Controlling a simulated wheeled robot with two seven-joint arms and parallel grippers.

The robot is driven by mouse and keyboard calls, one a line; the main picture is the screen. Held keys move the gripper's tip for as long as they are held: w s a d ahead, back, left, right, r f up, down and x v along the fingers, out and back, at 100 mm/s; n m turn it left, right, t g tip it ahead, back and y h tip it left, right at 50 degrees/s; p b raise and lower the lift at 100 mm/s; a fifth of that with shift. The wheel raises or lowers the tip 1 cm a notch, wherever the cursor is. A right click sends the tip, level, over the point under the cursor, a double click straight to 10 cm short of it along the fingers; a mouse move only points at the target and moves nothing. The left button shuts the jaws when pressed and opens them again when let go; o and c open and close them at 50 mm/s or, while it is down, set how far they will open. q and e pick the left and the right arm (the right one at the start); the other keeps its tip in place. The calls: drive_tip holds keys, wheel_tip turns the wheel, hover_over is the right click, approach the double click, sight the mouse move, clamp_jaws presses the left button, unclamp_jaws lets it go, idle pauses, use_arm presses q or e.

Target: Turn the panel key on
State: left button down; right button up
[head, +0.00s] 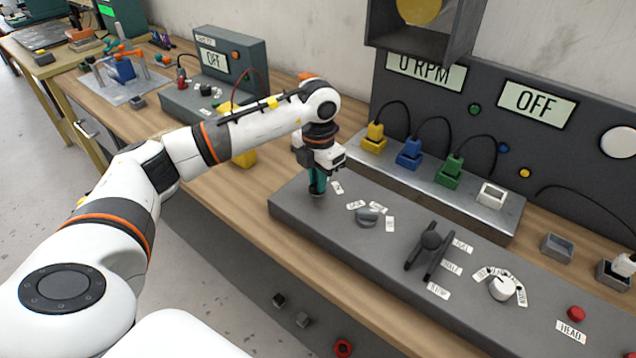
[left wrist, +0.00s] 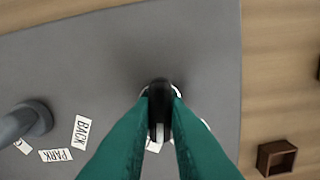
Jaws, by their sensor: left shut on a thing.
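My left gripper (head: 318,190) reaches down to the left end of the grey control panel (head: 300,207). Its teal fingers are shut on a small black key (left wrist: 159,92), which stands up from the panel between the fingertips in the left wrist view. The fingers hide most of the key and parts of the white labels by it. The large display (head: 537,102) on the back board reads OFF. My right gripper is not in view.
Right of the key are a grey knob (head: 367,217) with PARK and BACK labels, a black lever (head: 430,242), a white dial (head: 502,288) and a red button (head: 576,313). Yellow (head: 375,138), blue (head: 409,153) and green (head: 450,170) plugs stand behind.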

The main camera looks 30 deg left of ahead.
use_arm(q)
drive_tip(key=shift+m+b, duration=0.85)
drive_tip(key=shift+m, duration=1.25)
drive_tip(key=shift+r, duration=0.1)
drive_tip(key=c, duration=1.4)
unclamp_jaws()
wheel_tip(320, 180, up, 12)
drive_tip(key=b, duration=0.1)
